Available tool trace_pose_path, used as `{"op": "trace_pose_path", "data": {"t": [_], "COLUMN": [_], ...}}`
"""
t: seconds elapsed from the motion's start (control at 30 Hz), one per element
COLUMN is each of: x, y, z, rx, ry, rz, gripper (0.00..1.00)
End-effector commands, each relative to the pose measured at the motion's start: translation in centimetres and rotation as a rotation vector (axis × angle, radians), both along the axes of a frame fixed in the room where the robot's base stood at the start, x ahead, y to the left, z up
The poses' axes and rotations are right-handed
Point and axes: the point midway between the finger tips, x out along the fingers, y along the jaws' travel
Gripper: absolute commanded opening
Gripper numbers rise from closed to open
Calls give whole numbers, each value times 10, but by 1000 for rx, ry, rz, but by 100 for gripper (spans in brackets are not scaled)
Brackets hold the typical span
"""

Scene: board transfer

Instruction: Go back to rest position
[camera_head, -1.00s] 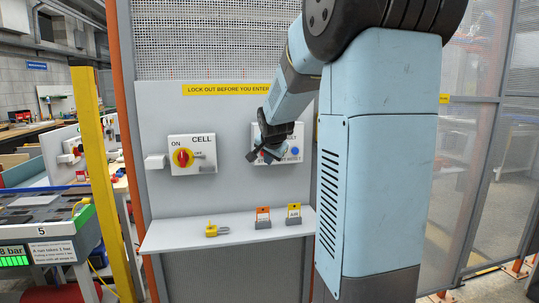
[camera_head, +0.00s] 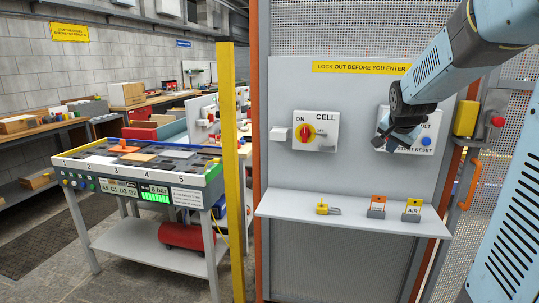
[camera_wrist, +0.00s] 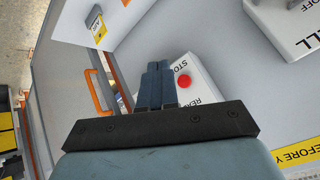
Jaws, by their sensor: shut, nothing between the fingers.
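My gripper (camera_head: 384,142) is in front of the reset box (camera_head: 427,131) on the grey lockout panel (camera_head: 350,95), at the right in the head view. It hides part of that box and its lettering. In the wrist view my gripper (camera_wrist: 155,68) shows its two fingers together, with nothing between them. The box (camera_wrist: 200,90) with a red button lies behind the fingers there. My arm reaches in from the upper right of the head view and is bent, not folded.
The shelf (camera_head: 345,213) holds a yellow padlock (camera_head: 322,208) and two tags (camera_head: 411,210). The CELL switch (camera_head: 316,131) is left of the gripper. A yellow post (camera_head: 231,150) and a numbered bench (camera_head: 140,165) stand at left. An orange handle (camera_head: 470,184) is at right.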

Motion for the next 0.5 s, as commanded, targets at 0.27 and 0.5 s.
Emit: {"op": "trace_pose_path", "data": {"t": [0.27,0.5], "x": [-91,-171], "y": [64,106], "z": [13,8], "rx": [-97,-172], "ry": [109,194], "rz": [230,446], "gripper": [0,0]}}
